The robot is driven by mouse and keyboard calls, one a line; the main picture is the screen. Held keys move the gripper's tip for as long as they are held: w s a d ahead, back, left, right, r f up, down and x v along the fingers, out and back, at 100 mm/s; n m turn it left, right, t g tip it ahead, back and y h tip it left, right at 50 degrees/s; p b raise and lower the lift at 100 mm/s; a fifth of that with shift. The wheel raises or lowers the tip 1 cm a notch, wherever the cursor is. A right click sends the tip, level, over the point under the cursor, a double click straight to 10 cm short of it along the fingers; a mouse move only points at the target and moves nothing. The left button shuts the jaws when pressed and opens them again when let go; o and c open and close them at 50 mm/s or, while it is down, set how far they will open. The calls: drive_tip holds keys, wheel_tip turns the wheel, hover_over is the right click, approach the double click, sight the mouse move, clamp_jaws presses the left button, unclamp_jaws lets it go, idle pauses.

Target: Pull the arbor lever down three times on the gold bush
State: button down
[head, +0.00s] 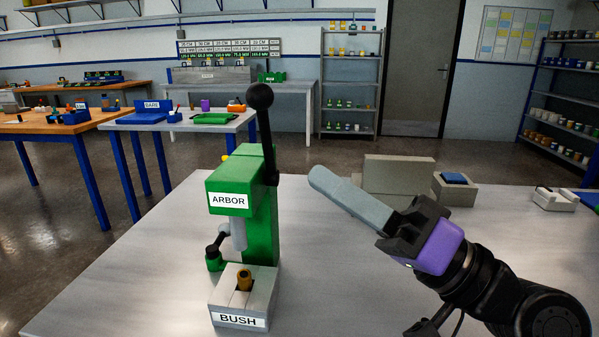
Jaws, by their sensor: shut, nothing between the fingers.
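The green arbor press (262,215), labelled ARBOR, stands on the grey table left of my gripper. Its black lever (265,135) with a round ball knob (260,96) points up, nearly upright, on the press's right side. The grey ram (238,234) is above the gold bush (244,280), with a gap between them. The bush sits upright in a grey block labelled BUSH (240,320). My gripper (318,177) is to the right of the press, with its long grey fingers together and empty, pointing up and left. It is apart from the lever and lower than the knob.
A small black-handled green part (214,255) stands at the press's left side. Grey blocks (398,174), a grey holder with a blue top (455,187) and a white item (556,199) sit behind and right of my arm. The table's front middle is clear.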

drive_tip(key=shift+w+v, duration=0.2)
drive_tip(key=shift+v, duration=0.8)
drive_tip(key=shift+w+v, duration=0.25)
drive_tip(key=shift+v, duration=0.75)
drive_tip(key=shift+d+f, duration=0.1)
